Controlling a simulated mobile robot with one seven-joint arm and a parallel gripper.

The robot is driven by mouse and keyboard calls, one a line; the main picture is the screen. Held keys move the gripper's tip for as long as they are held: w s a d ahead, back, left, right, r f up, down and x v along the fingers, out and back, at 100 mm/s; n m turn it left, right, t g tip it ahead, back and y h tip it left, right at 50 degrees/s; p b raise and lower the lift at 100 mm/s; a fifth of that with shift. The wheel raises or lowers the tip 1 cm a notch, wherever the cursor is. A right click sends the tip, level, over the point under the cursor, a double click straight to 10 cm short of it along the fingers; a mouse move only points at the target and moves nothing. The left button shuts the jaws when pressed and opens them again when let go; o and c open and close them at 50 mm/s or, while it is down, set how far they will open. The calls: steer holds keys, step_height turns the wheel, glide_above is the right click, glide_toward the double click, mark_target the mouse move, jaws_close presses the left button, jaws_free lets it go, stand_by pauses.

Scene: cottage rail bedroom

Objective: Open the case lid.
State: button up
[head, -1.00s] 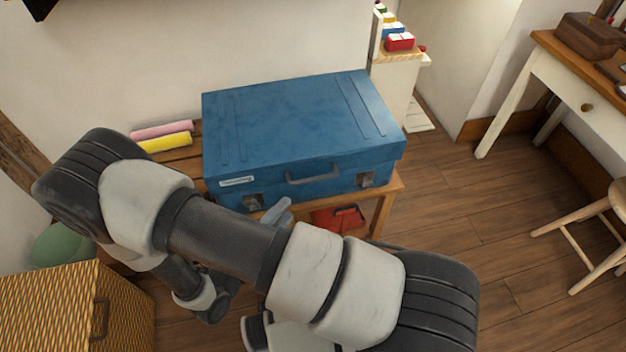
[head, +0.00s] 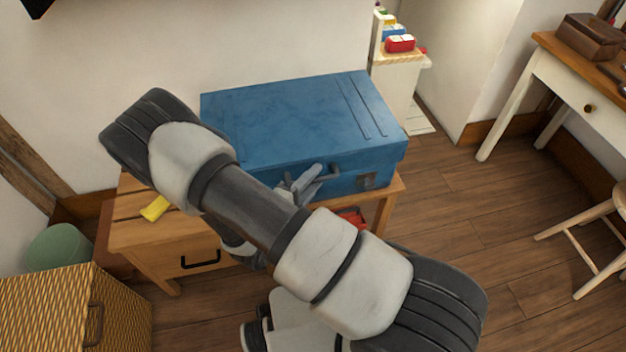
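The blue case (head: 270,115) lies flat on a low wooden bench (head: 150,232) against the wall, its lid (head: 290,105) shut. Its front carries a dark handle (head: 334,170) and, at the right, a metal latch (head: 367,181). The left latch is hidden behind my arm. My gripper (head: 310,180) is in front of the case, close to the handle's left part. My arm hides much of it, and I cannot tell whether its fingers touch the handle or how far apart they are.
A yellow roll (head: 155,208) lies on the bench left of the case. A woven basket (head: 75,310) stands at the lower left. A white shelf (head: 398,85) stands right of the case. A desk (head: 545,75) and stool (head: 600,215) are at the right, with clear floor between.

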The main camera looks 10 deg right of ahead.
jaws_close()
steer(key=shift+r, duration=0.15)
